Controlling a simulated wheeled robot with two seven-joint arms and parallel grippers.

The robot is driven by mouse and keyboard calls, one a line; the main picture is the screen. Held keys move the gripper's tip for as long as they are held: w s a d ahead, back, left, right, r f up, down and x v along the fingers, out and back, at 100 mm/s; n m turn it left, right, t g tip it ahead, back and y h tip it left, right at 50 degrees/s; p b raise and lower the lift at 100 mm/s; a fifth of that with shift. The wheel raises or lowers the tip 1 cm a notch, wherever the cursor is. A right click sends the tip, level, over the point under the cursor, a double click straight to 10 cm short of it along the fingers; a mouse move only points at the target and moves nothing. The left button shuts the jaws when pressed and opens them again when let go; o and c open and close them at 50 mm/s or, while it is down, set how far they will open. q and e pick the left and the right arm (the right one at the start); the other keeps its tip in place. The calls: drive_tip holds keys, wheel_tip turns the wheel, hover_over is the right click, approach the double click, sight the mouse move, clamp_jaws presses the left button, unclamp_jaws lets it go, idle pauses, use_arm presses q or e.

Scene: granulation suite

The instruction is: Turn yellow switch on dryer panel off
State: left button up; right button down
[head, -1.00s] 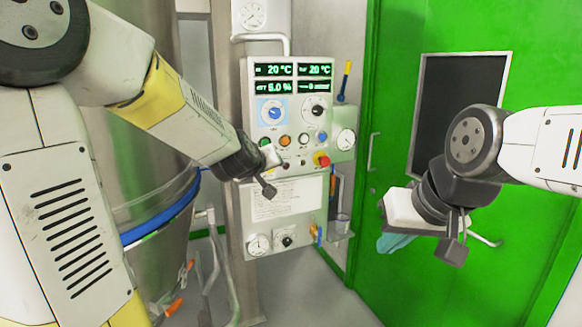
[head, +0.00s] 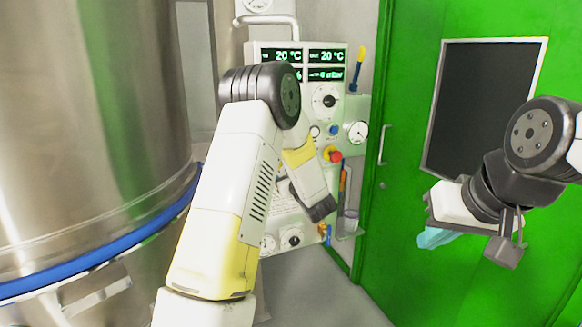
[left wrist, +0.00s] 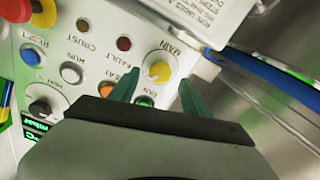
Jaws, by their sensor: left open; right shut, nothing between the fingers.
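The dryer panel (head: 325,95) is on the wall with lit green displays and knobs. My left arm covers its left part in the head view, and the yellow switch is hidden there. In the left wrist view the yellow switch (left wrist: 158,68) is a round knob beside the word MAIN. My left gripper (left wrist: 158,92) is open, with its teal fingers on either side of the knob's near edge; I cannot tell whether they touch it. My right gripper (head: 434,238) is shut and empty, before the green door, away from the panel.
Close to the switch are an orange button (left wrist: 145,101), a dark red lamp (left wrist: 124,43) and a white button (left wrist: 71,73). A red emergency knob on yellow (left wrist: 42,10) is at the corner. A large steel vessel (head: 90,110) stands left; a green door (head: 405,60) is right.

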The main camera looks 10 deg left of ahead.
use_arm(q)
drive_tip(key=x, duration=0.3)
drive_tip(key=shift+w+a, duration=0.15)
drive_tip(key=shift+w, duration=0.05)
drive_tip(key=shift+c, duration=0.3)
clamp_jaws()
